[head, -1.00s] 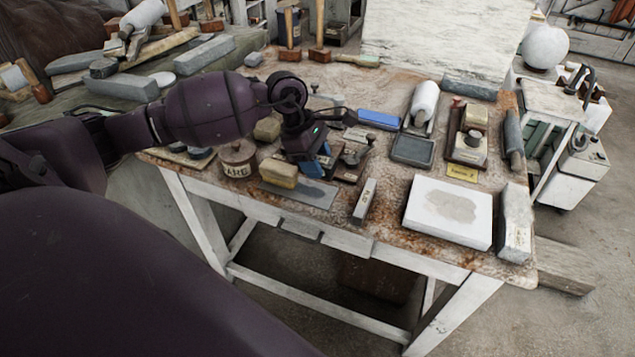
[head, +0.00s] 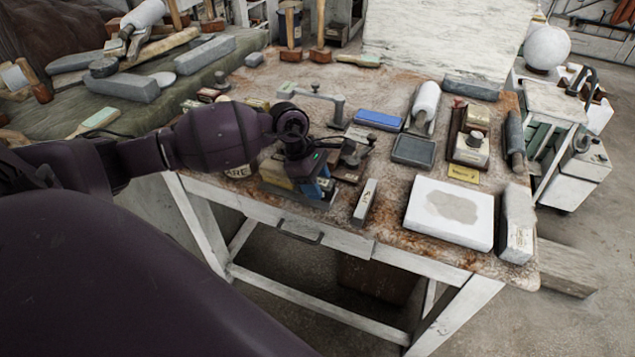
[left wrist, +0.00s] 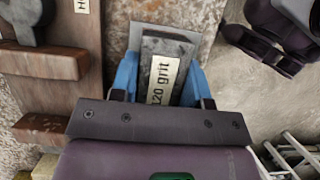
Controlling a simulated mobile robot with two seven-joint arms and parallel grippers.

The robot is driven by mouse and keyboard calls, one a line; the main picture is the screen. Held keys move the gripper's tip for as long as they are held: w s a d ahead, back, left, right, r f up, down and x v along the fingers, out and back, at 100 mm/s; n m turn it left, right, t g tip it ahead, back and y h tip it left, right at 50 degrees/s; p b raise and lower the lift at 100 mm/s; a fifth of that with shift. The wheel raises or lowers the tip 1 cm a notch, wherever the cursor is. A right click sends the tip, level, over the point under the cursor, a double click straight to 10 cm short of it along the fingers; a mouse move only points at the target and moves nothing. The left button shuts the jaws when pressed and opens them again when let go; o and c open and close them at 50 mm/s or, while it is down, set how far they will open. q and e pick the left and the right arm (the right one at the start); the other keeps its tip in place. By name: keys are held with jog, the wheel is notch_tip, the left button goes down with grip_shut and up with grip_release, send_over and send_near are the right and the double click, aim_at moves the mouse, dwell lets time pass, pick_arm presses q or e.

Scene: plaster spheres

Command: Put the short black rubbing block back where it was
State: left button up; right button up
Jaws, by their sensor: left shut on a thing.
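My left gripper (head: 314,190) is low at the table's front edge, left of the white stone slab. In the left wrist view its blue fingers (left wrist: 160,85) are shut on the sides of a dark grey-black block (left wrist: 163,58) labelled "120 grit". The block is over a flat grey plate (left wrist: 194,46). I cannot tell whether it touches the plate. In the head view the gripper mostly hides the block. My right gripper is in neither view.
A yellowish block (head: 273,172) stands just left of the gripper, partly hidden. A small pale labelled block (head: 365,202) lies to the right, then the white slab (head: 449,230). A blue-topped box (head: 378,119) and a dark tray (head: 413,151) are farther back.

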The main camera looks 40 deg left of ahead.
pick_arm(q)
jog(key=o, duration=1)
jog(key=shift+f, duration=0.1)
jog(key=v, duration=1.2)
jog(key=shift+p, duration=0.3)
